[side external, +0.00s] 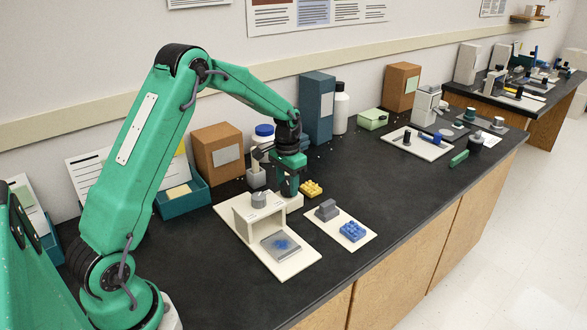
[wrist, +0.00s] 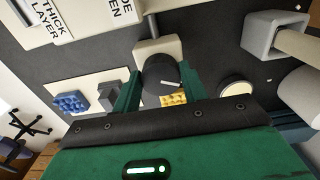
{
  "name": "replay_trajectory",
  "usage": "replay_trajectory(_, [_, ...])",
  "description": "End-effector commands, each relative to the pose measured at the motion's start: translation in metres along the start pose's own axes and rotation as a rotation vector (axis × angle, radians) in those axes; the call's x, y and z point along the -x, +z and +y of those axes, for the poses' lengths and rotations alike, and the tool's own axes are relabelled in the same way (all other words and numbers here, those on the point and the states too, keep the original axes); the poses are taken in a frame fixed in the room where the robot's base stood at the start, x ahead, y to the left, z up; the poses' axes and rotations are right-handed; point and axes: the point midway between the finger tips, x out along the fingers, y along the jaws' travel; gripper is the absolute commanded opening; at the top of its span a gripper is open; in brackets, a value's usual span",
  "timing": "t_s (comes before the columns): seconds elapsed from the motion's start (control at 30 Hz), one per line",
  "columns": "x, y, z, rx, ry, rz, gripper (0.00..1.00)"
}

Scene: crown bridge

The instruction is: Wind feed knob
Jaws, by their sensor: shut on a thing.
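The feed knob (wrist: 160,74) is dark and round with a white pointer line, and it stands on a beige block (wrist: 157,47) in the wrist view. My gripper (wrist: 159,88) has one green finger on each side of the knob and is shut on it. In the side view my gripper (side external: 288,188) points down at the beige block (side external: 294,201), and its fingers hide the knob. The block is beside the beige machine (side external: 240,222), which has a grey cylinder (side external: 259,200) on top and a grey platform (side external: 281,247) with a blue patch.
A yellow studded piece (side external: 311,188) lies just right of my gripper. A white plate (side external: 330,238) holds a grey block (side external: 327,210) and a blue studded piece (side external: 353,231). A blue-lidded jar (side external: 264,132) and boxes stand behind.

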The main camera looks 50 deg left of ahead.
Motion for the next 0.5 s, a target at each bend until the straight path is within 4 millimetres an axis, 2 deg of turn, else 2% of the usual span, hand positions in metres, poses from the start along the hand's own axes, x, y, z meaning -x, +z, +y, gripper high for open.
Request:
replay_trajectory(0.2, [0.0014,0.0001,0.0007,0.194,0.000,0.000,0.20])
replay_trajectory(0.5, [0.0016,-0.0002,0.0014,0.381,0.000,0.000,0.20])
